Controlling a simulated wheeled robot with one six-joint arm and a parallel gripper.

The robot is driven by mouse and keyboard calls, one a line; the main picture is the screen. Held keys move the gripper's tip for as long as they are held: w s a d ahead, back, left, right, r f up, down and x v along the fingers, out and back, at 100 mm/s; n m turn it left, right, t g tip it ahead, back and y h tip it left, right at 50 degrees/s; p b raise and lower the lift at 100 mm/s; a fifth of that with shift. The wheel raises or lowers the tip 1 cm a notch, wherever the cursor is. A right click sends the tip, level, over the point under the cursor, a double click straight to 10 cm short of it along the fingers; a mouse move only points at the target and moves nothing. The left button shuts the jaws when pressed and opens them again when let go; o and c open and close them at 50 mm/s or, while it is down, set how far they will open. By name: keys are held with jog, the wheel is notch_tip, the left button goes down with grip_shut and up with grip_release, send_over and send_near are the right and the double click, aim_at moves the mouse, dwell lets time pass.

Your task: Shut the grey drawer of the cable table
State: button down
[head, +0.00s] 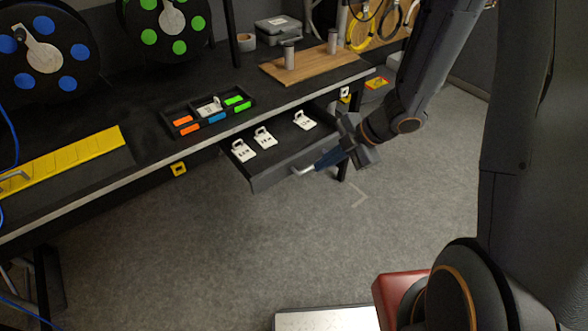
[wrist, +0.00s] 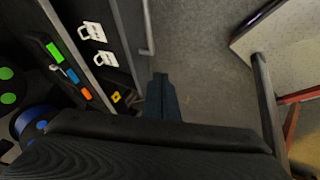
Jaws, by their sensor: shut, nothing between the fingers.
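The grey drawer (head: 262,179) is pulled out from under the front edge of the cable table (head: 150,157). Several white tags lie in it. Its pale bar handle (head: 303,171) is on the front; in the wrist view the handle (wrist: 148,32) shows at the top, beside the drawer. My gripper (head: 319,165) is shut and empty, its blue-grey fingers pointing at the handle's right end in the head view. In the wrist view my fingertips (wrist: 160,77) show below the handle's end, with a small gap in the picture. I cannot tell whether they touch it.
On the table are a black tray (head: 208,114) of coloured pieces, a wooden board (head: 309,65) with two posts, a yellow strip (head: 66,162) and cable reels (head: 160,25). The carpet before the drawer is clear.

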send_near(281, 179)
notch_tip(281, 179, down, 3)
jog(key=s, duration=0.3)
jog(key=shift+w+a+f+p, duration=0.1)
jog(key=shift+w+a+p, duration=0.25)
jog(key=shift+w, duration=0.3)
jog(key=shift+w+a+f+p, duration=0.1)
jog(key=shift+w+a+p, duration=0.25)
jog(key=shift+w, duration=0.3)
jog(key=shift+w+a+f+p, duration=0.1)
jog(key=shift+w+a+p, duration=0.25)
jog(key=shift+w, duration=0.3)
